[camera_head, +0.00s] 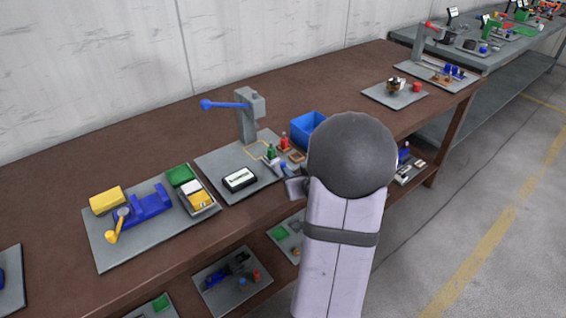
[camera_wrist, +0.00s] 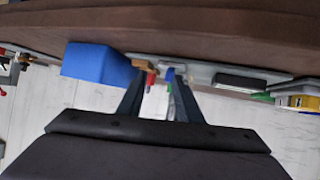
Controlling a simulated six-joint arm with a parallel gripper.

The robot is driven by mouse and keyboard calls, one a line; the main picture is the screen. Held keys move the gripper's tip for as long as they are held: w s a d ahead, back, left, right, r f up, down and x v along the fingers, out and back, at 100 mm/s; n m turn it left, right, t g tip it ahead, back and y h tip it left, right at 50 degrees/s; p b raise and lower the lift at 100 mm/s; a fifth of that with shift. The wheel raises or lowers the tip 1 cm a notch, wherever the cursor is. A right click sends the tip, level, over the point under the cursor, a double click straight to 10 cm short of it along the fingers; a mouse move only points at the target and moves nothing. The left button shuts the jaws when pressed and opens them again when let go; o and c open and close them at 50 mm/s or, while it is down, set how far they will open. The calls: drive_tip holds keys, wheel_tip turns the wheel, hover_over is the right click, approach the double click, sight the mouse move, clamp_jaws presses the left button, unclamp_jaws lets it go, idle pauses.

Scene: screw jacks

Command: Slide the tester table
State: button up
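A grey tester stand with a blue lever (camera_head: 246,115) rises from a grey base plate (camera_head: 217,164) on the brown bench. I cannot tell which part is its sliding table. A green piece (camera_head: 271,152) and a red piece (camera_head: 284,142) stand on the plate's right part, near a small blue-grey part (camera_head: 287,170). My gripper (camera_wrist: 156,76) is open, its two dark fingers apart. In the wrist view, the blue-grey part (camera_wrist: 170,75) and the red piece (camera_wrist: 151,78) show by the fingertips; contact cannot be told. In the head view my arm mostly hides the gripper.
A black box with a white display (camera_head: 240,179) lies on the plate. A blue bin (camera_head: 306,128) stands behind my arm. A plate with a blue fixture (camera_head: 150,205) lies to the left. The bench (camera_head: 60,190) is clear at the back. A lower shelf holds more plates.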

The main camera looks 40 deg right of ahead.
sight(283, 163)
drive_tip(key=shift+w+a+r+t+y, duration=0.1)
drive_tip(key=shift+a+r+t+y, duration=0.35)
drive_tip(key=shift+a+t, duration=0.4)
drive_tip(key=shift+p+x, duration=0.3)
drive_tip(key=shift+x, duration=3.4)
clamp_jaws()
